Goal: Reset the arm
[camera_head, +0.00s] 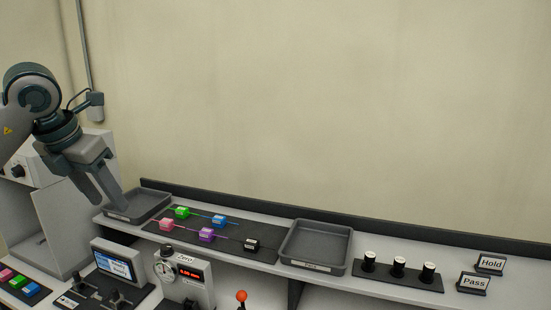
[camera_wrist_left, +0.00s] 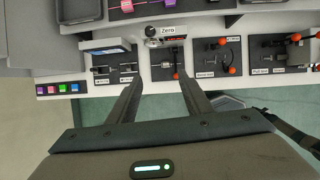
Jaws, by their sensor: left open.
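My left gripper (camera_head: 110,195) hangs at the left in the head view, in front of the left grey tray on the shelf. In the left wrist view its two fingers (camera_wrist_left: 158,92) are spread with nothing between them. Beyond the fingertips is the bench with the gauge device labelled Zero (camera_wrist_left: 167,38), which also shows in the head view (camera_head: 185,275). The gripper is apart from the bench.
The shelf holds a left tray (camera_head: 150,207), several coloured blocks on a dark mat (camera_head: 190,240), a right tray (camera_head: 316,245), black-and-white cylinders (camera_head: 398,267) and Hold (camera_head: 490,263) and Pass (camera_head: 474,282) signs. A screen (camera_head: 118,262) and red-knobbed levers (camera_wrist_left: 222,68) stand on the bench below.

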